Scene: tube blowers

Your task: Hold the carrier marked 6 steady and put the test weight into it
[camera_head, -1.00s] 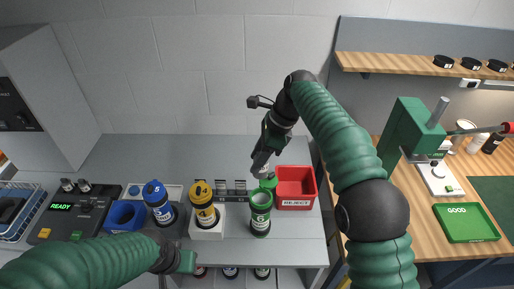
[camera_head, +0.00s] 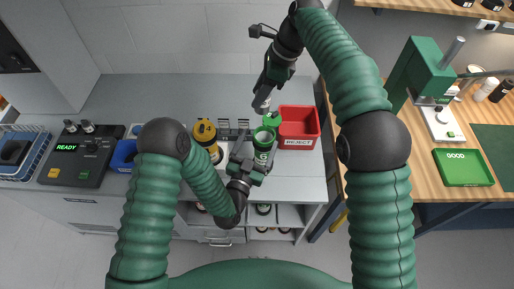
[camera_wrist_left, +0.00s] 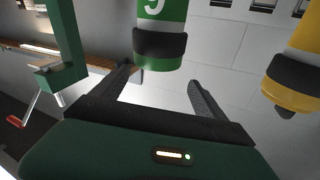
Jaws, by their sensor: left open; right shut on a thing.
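The green carrier (camera_head: 263,153) stands upright at the bench's front edge, its top open and a green lid (camera_head: 272,118) behind. In the left wrist view the carrier (camera_wrist_left: 160,47) hangs upside down, so its 6 reads like a 9. My left gripper (camera_head: 250,163) is open at the carrier's near side; in its wrist view the fingertips (camera_wrist_left: 161,77) lie either side of the carrier, contact unclear. My right gripper (camera_head: 268,84) is shut on the grey test weight (camera_head: 261,103), held above and behind the carrier, clear of its opening.
A red REJECT bin (camera_head: 298,128) stands just right of the carrier. A yellow carrier (camera_head: 205,135) stands to its left, also in the wrist view (camera_wrist_left: 297,70). The READY console (camera_head: 78,155) is further left. A green press (camera_head: 416,75) and GOOD tray (camera_head: 463,167) are on the right table.

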